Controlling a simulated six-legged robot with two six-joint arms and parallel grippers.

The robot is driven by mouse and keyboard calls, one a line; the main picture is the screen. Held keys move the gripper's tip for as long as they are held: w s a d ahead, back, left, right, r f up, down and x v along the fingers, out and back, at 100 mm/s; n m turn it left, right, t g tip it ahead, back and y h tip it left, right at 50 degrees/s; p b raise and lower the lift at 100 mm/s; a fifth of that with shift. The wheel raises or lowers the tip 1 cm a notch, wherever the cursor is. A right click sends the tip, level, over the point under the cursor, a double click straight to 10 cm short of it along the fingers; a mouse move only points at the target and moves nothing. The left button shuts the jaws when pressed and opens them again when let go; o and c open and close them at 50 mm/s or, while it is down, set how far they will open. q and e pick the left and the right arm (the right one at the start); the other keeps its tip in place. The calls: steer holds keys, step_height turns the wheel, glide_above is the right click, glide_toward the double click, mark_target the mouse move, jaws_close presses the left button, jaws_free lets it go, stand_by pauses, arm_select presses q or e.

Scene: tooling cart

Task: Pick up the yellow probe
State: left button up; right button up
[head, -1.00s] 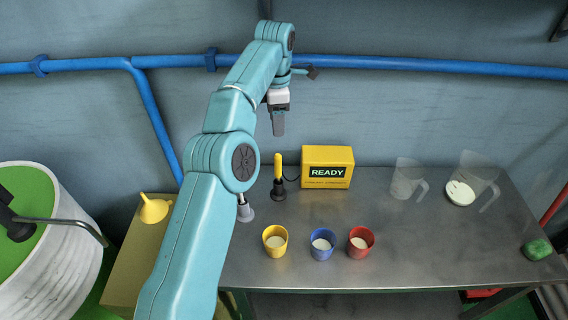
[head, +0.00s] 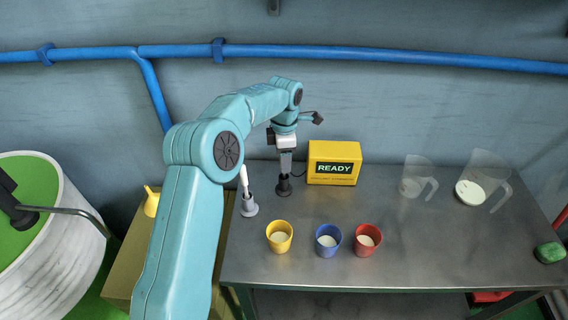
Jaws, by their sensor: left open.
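My left gripper (head: 286,165) points down, open, right over the black holder (head: 284,187) next to the yellow box. The yellow probe, seen upright in that holder earlier, is hidden behind the gripper's fingers now. I cannot tell whether the fingers are around the probe or in front of it. My right gripper is not in view.
A yellow box (head: 334,171) reading READY stands close to the right of the gripper. A white rod (head: 244,178) in a grey holder (head: 249,207) stands to the left. Yellow (head: 279,243), blue (head: 328,248) and red (head: 367,246) cups stand in front. Clear jugs stand at right.

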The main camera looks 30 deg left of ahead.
arm_select(q)
steer(key=shift+s+f, duration=0.1)
steer(key=shift+f, duration=0.5)
steer(key=shift+a+f, duration=0.1)
steer(key=shift+f, duration=0.05)
jaws_close()
